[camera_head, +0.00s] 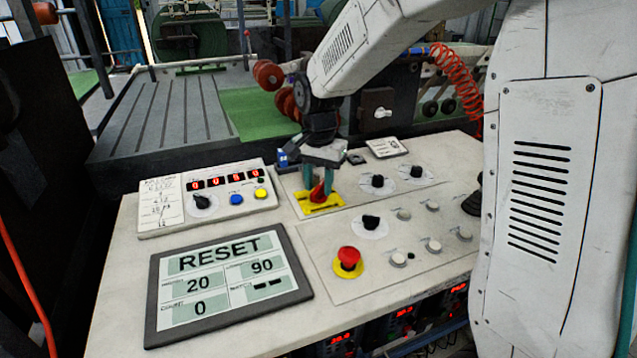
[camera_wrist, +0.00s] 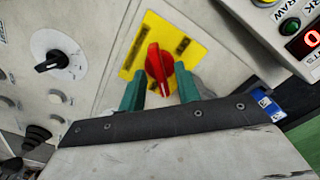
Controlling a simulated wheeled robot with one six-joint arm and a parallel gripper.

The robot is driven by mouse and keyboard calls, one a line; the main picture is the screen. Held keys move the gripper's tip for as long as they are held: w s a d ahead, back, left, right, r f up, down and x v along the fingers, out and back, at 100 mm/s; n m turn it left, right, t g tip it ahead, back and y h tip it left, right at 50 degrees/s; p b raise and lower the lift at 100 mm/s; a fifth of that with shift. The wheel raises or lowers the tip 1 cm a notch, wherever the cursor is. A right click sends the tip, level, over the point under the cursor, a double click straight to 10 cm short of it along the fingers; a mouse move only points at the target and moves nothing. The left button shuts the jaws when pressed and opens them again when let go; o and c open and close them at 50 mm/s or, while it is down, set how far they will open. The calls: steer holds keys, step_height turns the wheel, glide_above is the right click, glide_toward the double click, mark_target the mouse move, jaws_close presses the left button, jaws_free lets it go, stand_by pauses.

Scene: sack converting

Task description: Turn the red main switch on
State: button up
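The red main switch (camera_head: 318,193) is a rotary handle on a yellow plate (camera_head: 304,208) set in the pale console panel. In the wrist view the red handle (camera_wrist: 159,64) stands nearly upright in the picture, tilted slightly, on the yellow plate (camera_wrist: 196,52) with dark markings too small to read. My gripper (camera_head: 317,184) is directly above the switch. In the wrist view its two teal fingers (camera_wrist: 160,72) sit on either side of the handle, with a visible gap on each side. The gripper is open and holds nothing. The handle's near end is partly close to my gripper's body.
A red emergency button (camera_head: 348,257), a black knob (camera_head: 371,222) and several pale buttons are nearby on the console (camera_head: 120,290). A display box (camera_head: 208,197) and a RESET screen (camera_head: 228,284) lie to the left. A black knob (camera_wrist: 55,62) shows left in the wrist view.

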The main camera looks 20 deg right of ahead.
mark_target(319, 188)
step_height(319, 188, up, 7)
steer(key=shift+r, duration=0.2)
stand_by(0.6)
steer(key=shift+s+f+n, duration=0.15)
steer(key=shift+s+n, duration=0.05)
steer(key=shift+n, duration=0.3)
steer(key=s+d+r+n+t, duration=0.1)
steer(key=s+n, duration=0.7)
steer(key=s, duration=2.1)
steer(key=shift+s+d+r, duration=0.4)
steer(key=shift+d+r, duration=0.3)
steer(key=shift+d, duration=0.3)
